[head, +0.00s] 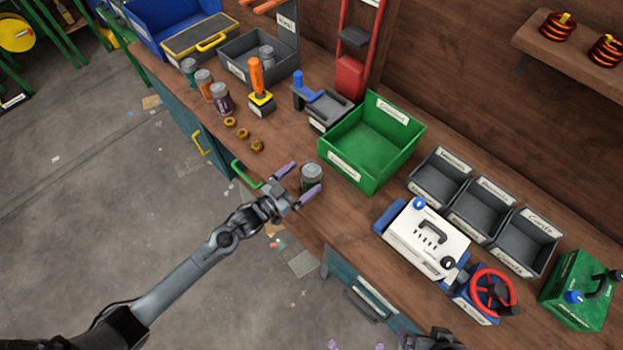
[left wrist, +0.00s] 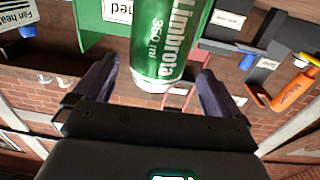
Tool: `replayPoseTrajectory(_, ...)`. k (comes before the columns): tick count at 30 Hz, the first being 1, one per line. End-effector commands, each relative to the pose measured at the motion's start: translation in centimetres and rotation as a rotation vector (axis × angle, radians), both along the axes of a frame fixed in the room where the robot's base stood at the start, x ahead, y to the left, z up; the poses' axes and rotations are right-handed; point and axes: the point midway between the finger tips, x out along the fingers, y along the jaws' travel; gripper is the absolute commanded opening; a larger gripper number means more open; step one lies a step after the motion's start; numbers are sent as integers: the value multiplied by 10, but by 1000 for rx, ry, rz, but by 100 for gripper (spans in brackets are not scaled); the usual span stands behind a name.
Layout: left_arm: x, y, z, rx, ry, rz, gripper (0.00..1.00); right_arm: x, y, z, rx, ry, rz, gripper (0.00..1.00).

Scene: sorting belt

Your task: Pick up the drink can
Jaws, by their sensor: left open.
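The drink can (head: 312,176) stands upright near the front edge of the wooden workbench. In the left wrist view it is a green can (left wrist: 165,45) with white lettering and a silver rim. My left gripper (head: 298,182) is open, its purple fingers pointing toward the can. In the left wrist view (left wrist: 160,85) the can's rim end lies between the two fingers, with visible gaps at both sides. Part of the can is cut off by that view's top edge. Dark parts of my right arm show at the bottom of the head view; the jaw state there is unclear.
A green bin (head: 352,170) stands just behind the can. A white device (head: 425,240) and grey bins (head: 480,208) stand to the right.

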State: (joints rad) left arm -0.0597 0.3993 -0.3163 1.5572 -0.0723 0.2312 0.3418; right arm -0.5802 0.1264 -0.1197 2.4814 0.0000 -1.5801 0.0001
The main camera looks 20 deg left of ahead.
Motion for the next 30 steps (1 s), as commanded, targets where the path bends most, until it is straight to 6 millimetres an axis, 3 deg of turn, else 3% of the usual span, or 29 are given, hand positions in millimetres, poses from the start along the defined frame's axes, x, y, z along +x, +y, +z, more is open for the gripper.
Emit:
replayPoseTrajectory(15,43,-25,-3,0,0,0,99,0,3,-6,11,1,-7,100)
replayPoseTrajectory(25,47,-26,-4,0,2,0,99,0,2,-7,9,1,-5,100)
replayPoseTrajectory(30,47,-26,-4,0,1,0,73,0,1,-7,2,1,-1,100)
